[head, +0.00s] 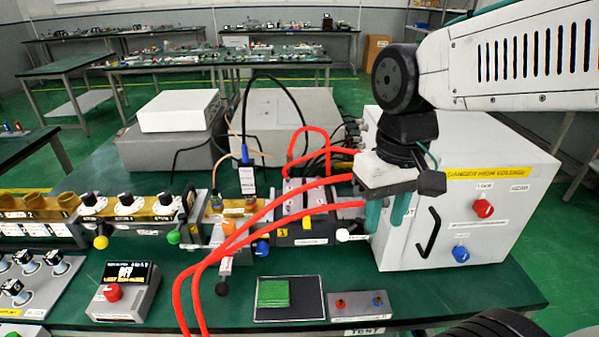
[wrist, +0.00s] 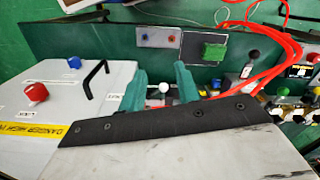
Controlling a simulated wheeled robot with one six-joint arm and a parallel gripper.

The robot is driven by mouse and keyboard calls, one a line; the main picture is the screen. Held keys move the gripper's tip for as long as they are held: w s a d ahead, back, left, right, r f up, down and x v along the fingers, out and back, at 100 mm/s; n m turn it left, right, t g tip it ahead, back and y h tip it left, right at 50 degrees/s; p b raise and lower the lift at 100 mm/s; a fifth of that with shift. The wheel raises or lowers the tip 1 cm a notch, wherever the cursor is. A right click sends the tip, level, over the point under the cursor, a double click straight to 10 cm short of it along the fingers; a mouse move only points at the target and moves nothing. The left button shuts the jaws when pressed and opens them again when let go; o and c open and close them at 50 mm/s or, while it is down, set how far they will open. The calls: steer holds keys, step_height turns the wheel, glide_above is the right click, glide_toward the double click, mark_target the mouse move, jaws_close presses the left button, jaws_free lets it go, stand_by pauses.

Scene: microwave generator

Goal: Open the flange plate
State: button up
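I cannot tell for sure which part is the flange plate. A row of waveguide parts runs along the table, with a grey block (head: 305,228) at its right end beside the white cabinet. A white ball knob (head: 342,235) sticks out at that end. My gripper (head: 386,218) is above and right of the knob, its two teal fingers pointing down. In the wrist view the fingers (wrist: 162,90) are apart, with the white knob (wrist: 164,88) showing between them, seemingly beyond the tips. The gripper holds nothing. My wrist hides part of the block's right end.
The white high-voltage cabinet (head: 475,190) with a black handle (head: 430,233) stands close right of my gripper. Red cables (head: 275,205) loop left of it. A black plate with a green pad (head: 273,293) and a small grey switch box (head: 358,304) lie in front.

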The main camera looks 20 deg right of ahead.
steer(key=w+f+m+y, duration=0.2)
steer(key=w+f, duration=0.1)
steer(key=w, duration=1.8)
steer(key=m, duration=0.1)
glide_toward(305, 186)
steer(key=shift+t, duration=0.4)
steer(key=f, duration=0.2)
steer(key=a+f, duration=0.1)
steer(key=f, duration=0.4)
steer(key=shift+s+a+f, duration=0.15)
steer(key=shift+a+f, duration=0.05)
steer(key=shift+f, duration=0.1)
jaws_close()
